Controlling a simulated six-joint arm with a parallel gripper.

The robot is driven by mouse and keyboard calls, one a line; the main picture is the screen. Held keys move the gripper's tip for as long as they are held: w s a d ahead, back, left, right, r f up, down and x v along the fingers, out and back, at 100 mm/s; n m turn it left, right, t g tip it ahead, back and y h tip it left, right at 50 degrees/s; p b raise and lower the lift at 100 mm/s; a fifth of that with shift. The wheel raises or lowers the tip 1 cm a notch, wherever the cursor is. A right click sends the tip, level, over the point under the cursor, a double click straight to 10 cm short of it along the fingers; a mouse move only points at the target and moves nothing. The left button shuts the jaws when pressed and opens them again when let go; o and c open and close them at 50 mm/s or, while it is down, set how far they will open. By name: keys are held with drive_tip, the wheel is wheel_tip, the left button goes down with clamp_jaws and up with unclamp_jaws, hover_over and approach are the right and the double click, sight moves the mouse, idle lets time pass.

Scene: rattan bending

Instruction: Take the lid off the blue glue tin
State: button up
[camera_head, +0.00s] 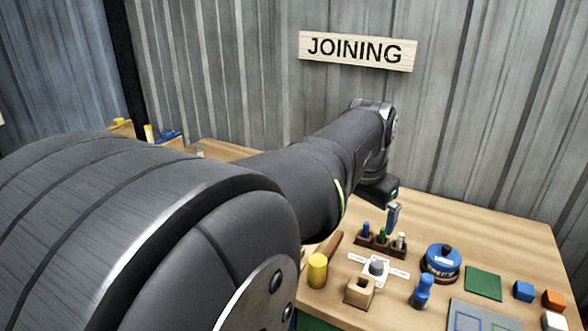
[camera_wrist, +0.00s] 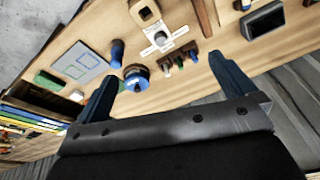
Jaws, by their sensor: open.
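The blue glue tin (camera_head: 440,269) stands on the wooden table right of my gripper in the head view. Its blue lid (camera_head: 436,254) with a dark knob sits on top. In the wrist view the tin (camera_wrist: 136,84) is seen from above, nearer the left finger. My gripper (camera_head: 392,216) is above the table, behind and left of the tin in the head view. In the wrist view its two fingers are spread wide, with nothing between them (camera_wrist: 164,70). It is apart from the tin.
A brown rack (camera_head: 380,246) with several small bottles stands near my gripper. A blue bottle (camera_head: 422,292) stands in front of the tin, and a green square (camera_head: 483,283) lies to its right. A yellow cylinder (camera_head: 317,270) and wooden block (camera_head: 359,293) are at left.

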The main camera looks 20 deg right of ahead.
drive_tip(key=w+d+m+g, duration=0.1)
drive_tip(key=w+d+m, duration=0.1)
drive_tip(key=d, duration=0.6)
drive_tip(key=w+d+m, duration=0.2)
drive_tip(key=d, duration=0.6)
drive_tip(key=m+g+y, duration=0.1)
drive_tip(key=m+y, duration=0.1)
drive_tip(key=m, duration=0.2)
approach(447, 247)
drive_tip(key=f, duration=0.5)
drive_tip(key=shift+w+a+f, duration=0.1)
drive_tip(key=shift+a+f, duration=0.15)
drive_tip(key=shift+w+d+f, duration=0.1)
drive_tip(key=shift+d+f, duration=0.05)
drive_tip(key=shift+f, duration=1.15)
drive_tip(key=shift+d+f, duration=0.15)
drive_tip(key=shift+f, duration=1.2)
drive_tip(key=c, duration=0.7)
